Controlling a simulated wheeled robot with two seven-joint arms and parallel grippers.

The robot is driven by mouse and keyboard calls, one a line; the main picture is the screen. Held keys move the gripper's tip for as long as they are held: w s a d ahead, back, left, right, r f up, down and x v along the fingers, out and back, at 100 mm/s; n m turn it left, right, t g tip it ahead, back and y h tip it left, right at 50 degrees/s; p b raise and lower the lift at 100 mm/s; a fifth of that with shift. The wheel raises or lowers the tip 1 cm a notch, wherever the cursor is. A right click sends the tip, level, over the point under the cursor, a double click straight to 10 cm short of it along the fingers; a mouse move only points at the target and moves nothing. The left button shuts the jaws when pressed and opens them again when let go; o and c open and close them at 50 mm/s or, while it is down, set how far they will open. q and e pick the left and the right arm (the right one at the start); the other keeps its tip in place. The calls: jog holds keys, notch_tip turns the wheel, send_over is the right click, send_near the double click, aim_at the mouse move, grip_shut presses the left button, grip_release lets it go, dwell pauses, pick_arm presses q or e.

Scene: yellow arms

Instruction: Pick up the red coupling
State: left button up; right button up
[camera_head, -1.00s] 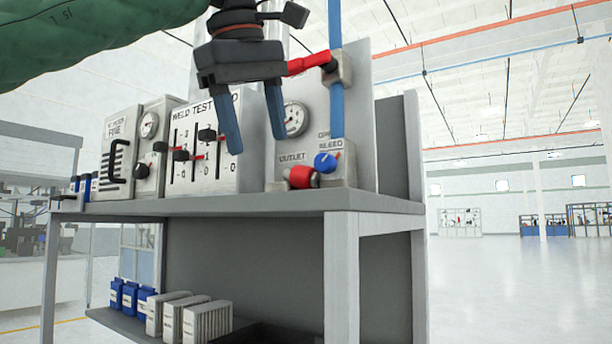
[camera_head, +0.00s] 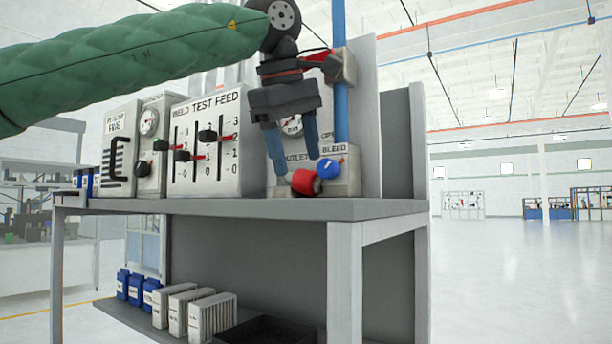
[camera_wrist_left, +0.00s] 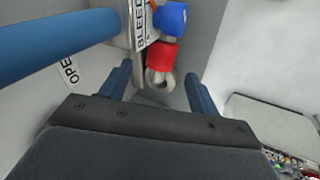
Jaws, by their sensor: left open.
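The red coupling (camera_head: 306,182) is a short red cylinder low on the outlet and bleed panel, beside a blue knob (camera_head: 329,168). In the left wrist view the red coupling (camera_wrist_left: 162,55) has a round metal end piece (camera_wrist_left: 160,80) and lies between the lines of the fingers, seemingly just past their tips. My left gripper (camera_head: 297,160) is open and empty, pointing down just above the coupling; one fingertip partly overlaps it in the head view. Contact cannot be told. The left gripper also shows in the left wrist view (camera_wrist_left: 158,74). My right gripper is not in view.
A vertical blue pipe (camera_head: 341,110) with a red-handled valve (camera_head: 340,66) stands close to the gripper. The weld test feed panel (camera_head: 207,150) is to the left. A grey bench top (camera_head: 250,208) lies below. Open floor is at right.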

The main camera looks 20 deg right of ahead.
aim_at(303, 181)
pick_arm(q)
jog(key=shift+p+x, duration=0.3)
jog(key=shift+x, duration=1.2)
jog(key=c, duration=1)
jog(key=shift+c, duration=0.8)
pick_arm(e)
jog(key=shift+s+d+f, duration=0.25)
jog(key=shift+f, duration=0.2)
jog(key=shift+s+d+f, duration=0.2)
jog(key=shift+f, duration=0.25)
pick_arm(q)
jog(key=shift+r, duration=0.1)
